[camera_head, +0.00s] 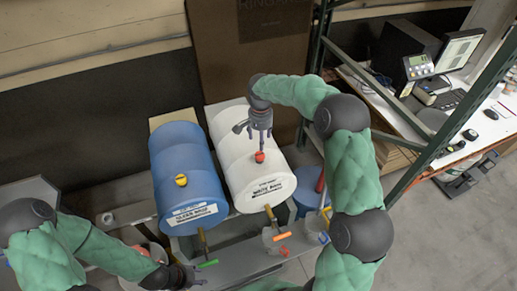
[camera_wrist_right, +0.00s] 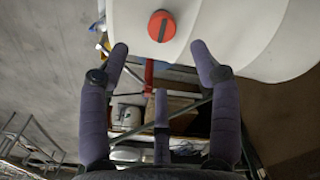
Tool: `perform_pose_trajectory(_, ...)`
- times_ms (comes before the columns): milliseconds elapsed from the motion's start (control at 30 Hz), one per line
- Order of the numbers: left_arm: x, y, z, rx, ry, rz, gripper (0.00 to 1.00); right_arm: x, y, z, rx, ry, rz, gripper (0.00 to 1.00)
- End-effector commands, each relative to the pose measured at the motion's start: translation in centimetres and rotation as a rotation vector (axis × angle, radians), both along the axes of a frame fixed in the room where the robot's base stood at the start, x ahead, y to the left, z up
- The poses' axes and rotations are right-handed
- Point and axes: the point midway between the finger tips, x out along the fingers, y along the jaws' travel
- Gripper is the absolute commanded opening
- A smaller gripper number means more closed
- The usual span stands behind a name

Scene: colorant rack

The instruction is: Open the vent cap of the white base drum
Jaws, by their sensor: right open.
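The white base drum (camera_head: 240,170) lies on its side on a rack, with a label on its front end. Its red vent cap (camera_head: 259,156) sits on top of the drum. The cap also shows near the top of the right wrist view (camera_wrist_right: 162,26), with a raised bar across it. My right gripper (camera_head: 259,143) is over the drum, close to the cap. Its fingers are spread and empty in the right wrist view (camera_wrist_right: 160,62), with the cap beyond their tips. My left gripper (camera_head: 194,274) is low at the front, near a green tap handle (camera_head: 207,263); its finger opening is unclear.
A blue drum (camera_head: 185,160) with a yellow cap (camera_head: 181,180) lies left of the white one. An orange-handled tap (camera_head: 277,235) projects from the white drum's front. A green shelf post (camera_head: 440,135) and a desk with a monitor (camera_head: 459,50) stand at right.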

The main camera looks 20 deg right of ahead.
Motion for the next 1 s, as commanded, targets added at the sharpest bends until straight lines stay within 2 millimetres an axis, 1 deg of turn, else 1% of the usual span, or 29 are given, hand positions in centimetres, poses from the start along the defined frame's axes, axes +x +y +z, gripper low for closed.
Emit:
perform_pose_trajectory(33,0.0,0.0,0.3,0.000,-0.001,0.000,0.40,-0.1,0.1,-0.9,0.001,0.006,0.001,0.63)
perform_pose_trajectory(300,0.1,0.0,1.4,0.001,-0.003,0.001,0.40,-0.1,0.1,-5.7,0.001,0.005,0.001,0.63)
perform_pose_trajectory(500,0.1,0.0,1.9,0.000,-0.002,0.001,0.40,-0.1,0.0,-8.1,0.001,0.003,0.001,0.63)
perform_pose_trajectory(700,0.1,0.0,2.0,0.000,-0.002,0.001,0.40,0.0,0.0,-9.0,0.001,0.001,0.001,0.63)
perform_pose_trajectory(933,0.1,0.0,2.0,0.000,-0.002,0.001,0.40,0.0,0.0,-9.0,0.001,0.001,0.001,0.63)
perform_pose_trajectory(967,0.1,0.0,2.0,0.000,-0.002,0.001,0.40,0.0,0.0,-9.0,0.001,0.001,0.001,0.58)
perform_pose_trajectory(1000,0.1,0.0,2.0,0.000,-0.002,0.001,0.40,0.0,0.0,-9.0,0.001,0.001,0.001,0.46)
